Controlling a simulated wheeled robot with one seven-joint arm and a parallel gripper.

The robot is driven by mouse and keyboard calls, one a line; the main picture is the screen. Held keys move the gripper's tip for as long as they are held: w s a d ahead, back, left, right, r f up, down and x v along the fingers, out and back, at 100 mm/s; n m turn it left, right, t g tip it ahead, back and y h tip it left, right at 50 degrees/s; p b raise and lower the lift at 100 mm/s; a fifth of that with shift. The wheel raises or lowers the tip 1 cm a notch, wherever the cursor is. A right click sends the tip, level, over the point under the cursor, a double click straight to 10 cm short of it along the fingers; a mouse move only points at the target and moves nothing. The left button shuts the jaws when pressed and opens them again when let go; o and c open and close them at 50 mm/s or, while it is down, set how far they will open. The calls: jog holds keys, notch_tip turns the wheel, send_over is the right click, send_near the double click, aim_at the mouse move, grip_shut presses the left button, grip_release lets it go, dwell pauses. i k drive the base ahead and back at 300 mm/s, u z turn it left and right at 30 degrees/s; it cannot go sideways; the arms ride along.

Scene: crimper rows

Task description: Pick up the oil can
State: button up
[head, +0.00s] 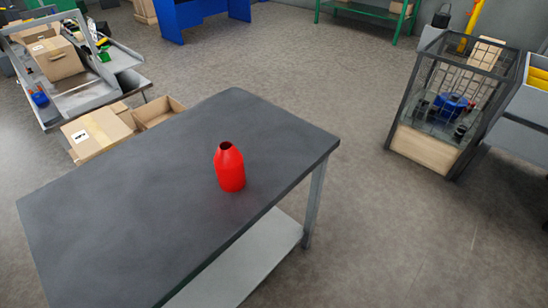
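A red bottle-shaped can (230,170), which looks like the oil can, stands upright on a dark grey table (120,195). It has a tapered neck with a dark opening at the top. It stands near the table's right edge, and nothing touches it. My gripper is not in view, so its state and its place relative to the can do not show.
The tabletop around the can is clear. The table has a lower shelf (240,265). Cardboard boxes (100,135) stand beyond its left side. A grey workbench (75,95) is at the upper left, and a wire cage cart (445,105) at the right. Open floor lies between.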

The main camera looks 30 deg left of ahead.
aim_at(228, 162)
jog(key=z, duration=0.05)
jog(key=k, duration=1.8)
jog(key=u, duration=0.35)
jog(key=i, duration=1.5)
jog(key=z, duration=0.05)
